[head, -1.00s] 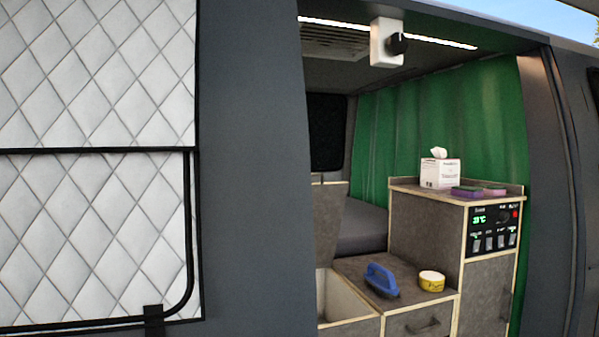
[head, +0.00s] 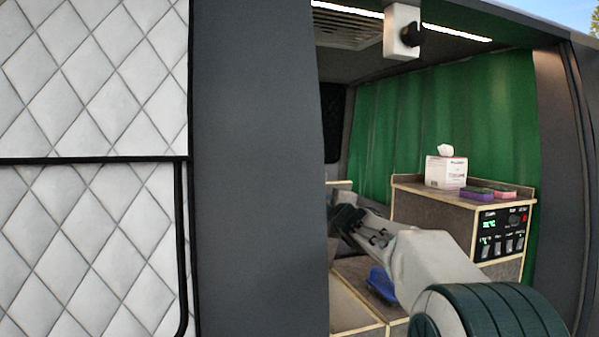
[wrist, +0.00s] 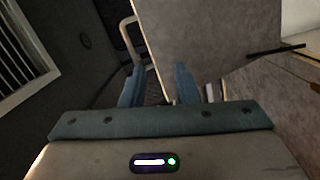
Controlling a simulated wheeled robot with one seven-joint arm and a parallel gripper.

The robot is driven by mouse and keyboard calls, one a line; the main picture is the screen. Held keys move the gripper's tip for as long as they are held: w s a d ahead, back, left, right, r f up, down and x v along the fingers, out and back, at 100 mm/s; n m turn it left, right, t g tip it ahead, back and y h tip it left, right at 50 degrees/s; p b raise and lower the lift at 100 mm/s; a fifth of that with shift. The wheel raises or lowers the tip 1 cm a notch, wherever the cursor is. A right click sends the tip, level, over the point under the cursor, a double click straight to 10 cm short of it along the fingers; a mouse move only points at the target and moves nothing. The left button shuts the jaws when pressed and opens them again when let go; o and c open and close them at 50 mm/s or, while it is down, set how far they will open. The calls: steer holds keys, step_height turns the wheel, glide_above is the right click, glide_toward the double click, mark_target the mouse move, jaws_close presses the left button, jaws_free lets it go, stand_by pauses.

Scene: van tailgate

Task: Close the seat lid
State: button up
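The seat lid is a grey-brown panel with a pale wooden edge. In the head view its top edge (head: 338,186) shows beside the van's dark pillar, and it appears to stand raised. Most of it is hidden by the pillar and my arm. The seat box (head: 352,308) is partly visible below. My gripper (head: 348,218) is inside the van in front of the lid. In the wrist view a large grey-brown panel (wrist: 205,40), which looks like the lid, is just ahead. The blue fingers (wrist: 158,85) are apart, with the panel's pale edge running down between them; contact cannot be told.
A blue-handled brush (head: 381,284) lies on the bench beside my forearm. A cabinet (head: 440,205) to the right carries a tissue box (head: 446,172) and sponges (head: 490,193). The dark pillar (head: 255,160) borders the doorway on the left.

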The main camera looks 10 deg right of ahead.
steer(key=shift+w+a+r+n+t+y+p, duration=0.35)
steer(key=shift+w+r+n+p, duration=0.5)
steer(key=shift+w+p, duration=1.3)
steer(key=shift+w+a+r+n+t+y+p, duration=0.1)
steer(key=shift+w+a+r+n+y+p, duration=0.7)
steer(key=shift+w, duration=2.45)
steer(key=shift+w+d+r+n+t+y+p, duration=0.2)
steer(key=shift+w+r+p, duration=1.35)
steer(key=shift+w, duration=1.15)
steer(key=shift+a+f, duration=0.15)
steer(key=shift+f, duration=0.1)
jaws_close()
